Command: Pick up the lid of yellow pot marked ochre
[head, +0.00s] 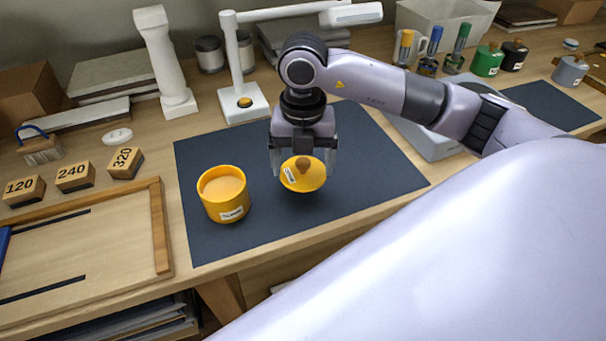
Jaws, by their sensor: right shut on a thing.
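The yellow pot (225,207) stands upright and uncovered on the dark mat (375,155), with pale ochre contents showing and a white label too small to read. Its yellow lid (303,182), with a brown knob and a small label, is to the right of the pot and apart from it. My right gripper (303,167) points down and is shut on the lid. The lid is tilted, its top facing me, and seems held just above the mat, with a dark shadow below. My left gripper is not in view.
A white lamp (243,102) stands behind the mat. Sanding blocks (75,177) and a wooden frame (160,225) lie at left. Green (487,60) and black pots (513,55) and a grey pot (570,71) stand at far right. The mat's right part is clear.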

